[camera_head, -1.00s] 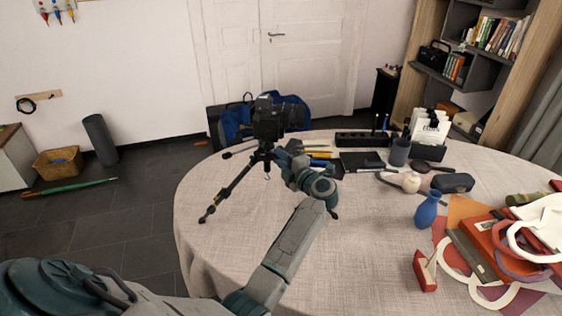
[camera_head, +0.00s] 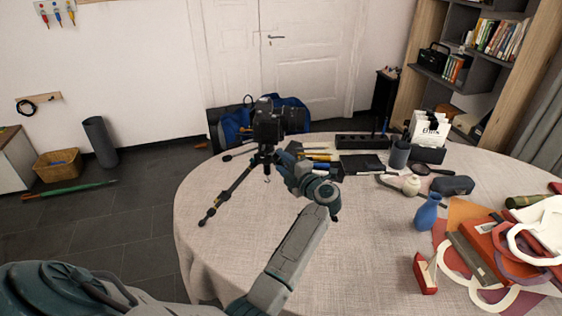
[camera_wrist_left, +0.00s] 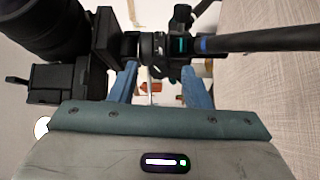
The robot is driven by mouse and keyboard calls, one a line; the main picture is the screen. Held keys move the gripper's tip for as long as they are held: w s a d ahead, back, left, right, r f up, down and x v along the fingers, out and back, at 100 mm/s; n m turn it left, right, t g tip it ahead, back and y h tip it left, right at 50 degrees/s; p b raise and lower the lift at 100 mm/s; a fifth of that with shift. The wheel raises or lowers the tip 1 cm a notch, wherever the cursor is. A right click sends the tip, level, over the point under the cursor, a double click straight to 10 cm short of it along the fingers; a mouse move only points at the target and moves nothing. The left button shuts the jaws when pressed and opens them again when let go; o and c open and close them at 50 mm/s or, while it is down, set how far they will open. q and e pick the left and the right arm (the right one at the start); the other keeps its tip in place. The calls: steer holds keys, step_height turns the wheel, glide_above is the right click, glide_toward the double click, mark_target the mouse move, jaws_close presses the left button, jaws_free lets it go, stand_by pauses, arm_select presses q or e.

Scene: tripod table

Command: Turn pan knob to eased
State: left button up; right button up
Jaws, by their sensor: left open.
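A black camera (camera_head: 270,122) sits on a black tripod (camera_head: 232,193) on the round table. The tripod's head (camera_head: 265,156) is below the camera, with a handle reaching left. My left gripper (camera_head: 281,160) is at the right side of the tripod head, partly hiding it. In the left wrist view, the gripper's blue fingers (camera_wrist_left: 160,88) are apart and open, with their tips near the tripod head (camera_wrist_left: 152,46). The camera (camera_wrist_left: 50,40) fills the left. I cannot clearly make out the pan knob or whether a finger touches it. My right gripper is not in view.
The table (camera_head: 235,262) is clear at its front left. A power strip (camera_head: 362,141), a dark cup (camera_head: 399,153) and several small tools lie behind and right of my gripper. A blue vase (camera_head: 427,212) and craft pieces (camera_head: 490,250) are farther right.

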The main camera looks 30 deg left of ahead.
arm_select(q)
steer(key=p+v, duration=0.1)
steer(key=v, duration=0.8)
steer(key=shift+s+d, duration=0.15)
steer(key=shift+d, duration=0.1)
